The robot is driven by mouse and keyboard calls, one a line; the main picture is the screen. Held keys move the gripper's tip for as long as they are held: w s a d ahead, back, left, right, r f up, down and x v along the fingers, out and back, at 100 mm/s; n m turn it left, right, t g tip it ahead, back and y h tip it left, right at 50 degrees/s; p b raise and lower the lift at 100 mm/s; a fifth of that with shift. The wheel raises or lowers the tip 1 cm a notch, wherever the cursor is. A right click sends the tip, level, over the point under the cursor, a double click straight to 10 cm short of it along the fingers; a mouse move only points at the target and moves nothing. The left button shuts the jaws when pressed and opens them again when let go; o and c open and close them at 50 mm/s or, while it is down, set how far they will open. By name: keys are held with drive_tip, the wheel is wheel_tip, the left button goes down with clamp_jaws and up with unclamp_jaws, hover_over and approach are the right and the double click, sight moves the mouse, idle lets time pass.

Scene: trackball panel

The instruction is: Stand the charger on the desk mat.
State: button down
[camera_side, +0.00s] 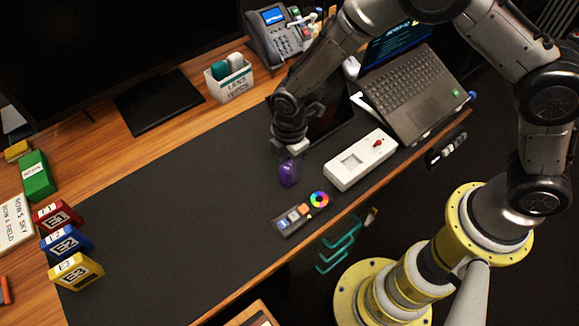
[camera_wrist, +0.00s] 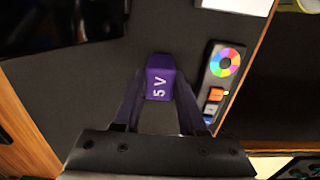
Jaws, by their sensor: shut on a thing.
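The charger (camera_side: 288,173) is a small purple block, seen below my gripper in the side view. In the wrist view the charger (camera_wrist: 160,80) shows white "5 V" lettering and sits between the fingertips. My gripper (camera_wrist: 159,92) is shut on it, one finger on each side. In the side view my gripper (camera_side: 288,155) points down over the middle of the desk mat, and its fingers are hard to make out. The desk mat (camera_side: 170,215) is a large dark sheet on the wooden desk. I cannot tell whether the charger's underside touches the mat.
A white panel (camera_side: 343,178) with a red knob lies right of the charger. A dark controller (camera_side: 283,222) with a colour wheel lies in front. A laptop (camera_side: 412,90) stands back right. Several coloured blocks (camera_side: 65,240) stand at the left. The left middle of the mat is clear.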

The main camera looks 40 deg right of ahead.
drive_tip(key=shift+f, duration=0.3)
drive_tip(key=shift+f, duration=0.15)
drive_tip(key=shift+c, duration=2.4)
unclamp_jaws()
